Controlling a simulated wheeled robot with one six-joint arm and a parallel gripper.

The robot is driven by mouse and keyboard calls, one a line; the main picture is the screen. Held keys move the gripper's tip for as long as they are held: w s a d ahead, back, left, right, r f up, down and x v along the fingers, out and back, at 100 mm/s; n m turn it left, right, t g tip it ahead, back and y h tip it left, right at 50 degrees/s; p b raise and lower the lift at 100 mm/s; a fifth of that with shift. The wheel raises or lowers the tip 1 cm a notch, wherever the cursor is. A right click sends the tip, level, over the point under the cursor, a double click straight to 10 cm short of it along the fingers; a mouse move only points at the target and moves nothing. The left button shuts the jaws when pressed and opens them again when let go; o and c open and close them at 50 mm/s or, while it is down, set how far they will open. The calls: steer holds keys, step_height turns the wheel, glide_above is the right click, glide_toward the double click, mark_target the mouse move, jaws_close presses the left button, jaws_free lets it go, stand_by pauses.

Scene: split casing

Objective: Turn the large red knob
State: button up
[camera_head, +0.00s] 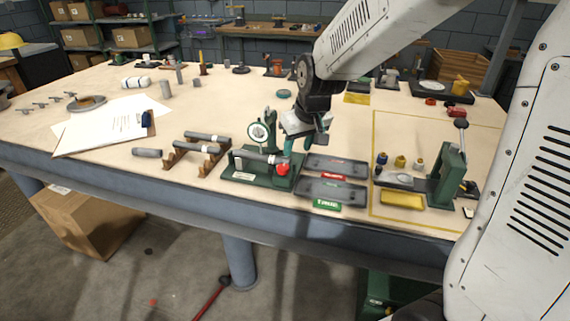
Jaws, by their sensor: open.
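The red knob (282,169) sits at the right end of a green bench fixture (258,178) near the front edge of the table. A grey cylinder lies across this fixture, and a round white dial gauge (258,133) stands behind it. My gripper (296,146) hangs just above and slightly right of the knob, pointing down. Its teal fingers are apart and empty, with a small gap to the knob. The exact distance in depth is hard to tell.
Two dark trays (333,190) with red and green labels lie right of the fixture. A wooden rack (196,155) with grey cylinders stands left. A green lever press (449,178) stands right, inside a yellow outline. A clipboard with papers (105,128) lies far left.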

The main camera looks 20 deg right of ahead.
glide_toward(283, 166)
steer(key=f, duration=0.1)
steer(key=shift+t, duration=0.3)
steer(key=x, duration=0.7)
steer(key=shift+f, duration=0.35)
steer(key=c, duration=0.7)
